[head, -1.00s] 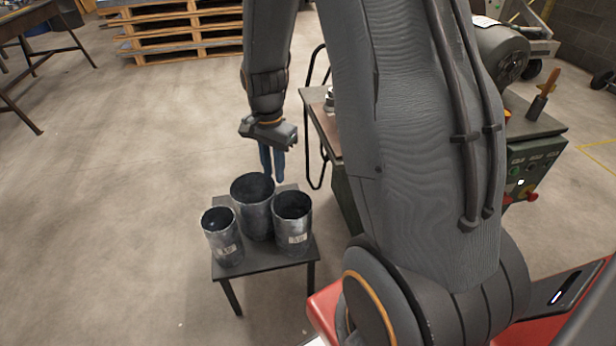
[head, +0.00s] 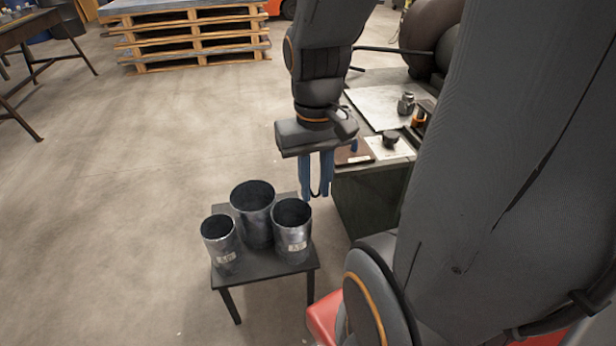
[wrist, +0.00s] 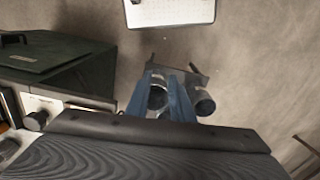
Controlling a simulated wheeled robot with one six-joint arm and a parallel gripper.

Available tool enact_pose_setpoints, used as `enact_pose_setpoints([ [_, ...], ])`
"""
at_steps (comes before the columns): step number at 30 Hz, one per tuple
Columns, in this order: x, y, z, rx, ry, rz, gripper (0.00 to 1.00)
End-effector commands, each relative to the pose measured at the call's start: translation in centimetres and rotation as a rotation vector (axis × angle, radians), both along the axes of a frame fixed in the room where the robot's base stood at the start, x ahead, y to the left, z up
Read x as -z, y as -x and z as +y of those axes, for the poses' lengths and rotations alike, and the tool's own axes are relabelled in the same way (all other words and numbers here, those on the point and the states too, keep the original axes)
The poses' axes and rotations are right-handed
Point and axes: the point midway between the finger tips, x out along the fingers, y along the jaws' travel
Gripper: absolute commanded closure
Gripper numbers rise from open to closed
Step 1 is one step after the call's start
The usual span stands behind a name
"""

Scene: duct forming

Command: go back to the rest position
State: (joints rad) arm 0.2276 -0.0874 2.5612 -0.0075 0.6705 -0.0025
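My gripper (head: 317,192) hangs with its blue fingers pointing down, to the right of and above the small dark table (head: 262,267). The fingers are apart with nothing between them. In the wrist view the open fingers (wrist: 171,85) point toward the table area well below. Three grey metal duct cylinders stand upright on the table: a larger one (head: 258,222) at the back, a smaller one (head: 223,252) at the left with a label, and another labelled one (head: 292,240) at the right. The wrist view shows part of the cylinders, with one (wrist: 203,104) right of the fingers; my fingers hide some of them.
A dark workbench or machine (head: 372,195) stands close to the right of my gripper, with a pale sheet, papers and small parts on top. Pallets (head: 190,35) are stacked at the back. A brown table (head: 30,45) stands far left. The floor between is clear.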

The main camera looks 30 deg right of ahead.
Motion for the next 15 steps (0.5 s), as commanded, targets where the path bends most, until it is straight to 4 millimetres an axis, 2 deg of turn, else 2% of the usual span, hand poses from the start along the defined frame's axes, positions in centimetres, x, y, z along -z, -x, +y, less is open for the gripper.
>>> enact_pose_setpoints([
  [4,-1.2,-0.1,1.5,-0.046,-0.002,0.000,0.79],
  [9,-3.2,0.0,4.6,-0.141,-0.006,-0.001,0.79],
  [15,-4.0,0.1,6.8,-0.207,-0.009,-0.003,0.79],
])
